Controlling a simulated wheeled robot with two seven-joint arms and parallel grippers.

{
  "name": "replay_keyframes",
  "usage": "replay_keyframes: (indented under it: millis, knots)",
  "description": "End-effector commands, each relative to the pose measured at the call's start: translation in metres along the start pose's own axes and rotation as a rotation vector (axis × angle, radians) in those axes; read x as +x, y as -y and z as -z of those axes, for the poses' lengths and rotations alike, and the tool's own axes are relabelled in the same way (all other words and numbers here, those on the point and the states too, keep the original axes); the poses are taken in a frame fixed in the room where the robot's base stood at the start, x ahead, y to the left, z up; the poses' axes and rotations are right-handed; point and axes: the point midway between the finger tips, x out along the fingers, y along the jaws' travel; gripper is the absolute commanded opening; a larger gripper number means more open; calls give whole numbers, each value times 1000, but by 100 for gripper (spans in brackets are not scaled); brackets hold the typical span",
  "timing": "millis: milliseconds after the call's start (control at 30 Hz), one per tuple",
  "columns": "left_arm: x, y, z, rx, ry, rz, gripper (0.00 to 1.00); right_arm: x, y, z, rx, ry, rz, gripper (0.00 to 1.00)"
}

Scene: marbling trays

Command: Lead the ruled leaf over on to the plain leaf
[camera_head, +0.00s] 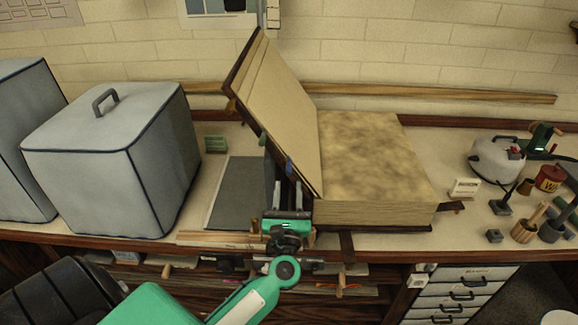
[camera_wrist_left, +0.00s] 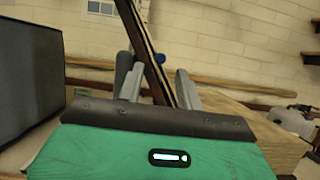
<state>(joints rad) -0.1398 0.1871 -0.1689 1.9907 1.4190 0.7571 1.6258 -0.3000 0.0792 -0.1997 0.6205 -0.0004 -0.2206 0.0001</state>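A large thick book stands on the bench, with a mottled tan page (camera_head: 370,150) lying flat on its right block. A tilted board or leaf (camera_head: 285,110) rises from the middle, leaning up and left, its bare tan face toward the right; no ruling can be made out on it. A small blue tab (camera_head: 289,168) shows near its lower edge, and a blue knob (camera_wrist_left: 160,58) shows in the wrist view. My left gripper (camera_head: 288,190) is open at the near edge of the raised leaf. In the wrist view its two fingers (camera_wrist_left: 157,85) stand apart, with the leaf's edge between them. My right gripper is not in view.
A dark grey slab (camera_head: 240,185) lies left of the raised leaf. A large grey covered box (camera_head: 115,160) stands farther left. At the right are a pale kettle-like pot (camera_head: 497,160), a red tin (camera_head: 549,178) and several small tools. A long wooden strip (camera_head: 430,93) lies along the wall.

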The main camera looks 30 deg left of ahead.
Motion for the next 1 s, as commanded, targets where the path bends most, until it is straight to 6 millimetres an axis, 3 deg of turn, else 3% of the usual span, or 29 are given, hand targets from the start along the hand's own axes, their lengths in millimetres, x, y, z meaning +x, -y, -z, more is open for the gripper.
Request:
replay_keyframes:
  millis: [600, 1000]
  knots:
    - [52, 0, -1, 0, 0, 0, 36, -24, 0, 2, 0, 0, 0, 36]
    - [65, 0, 0, 0, -1, -1, 36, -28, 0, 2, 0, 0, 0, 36]
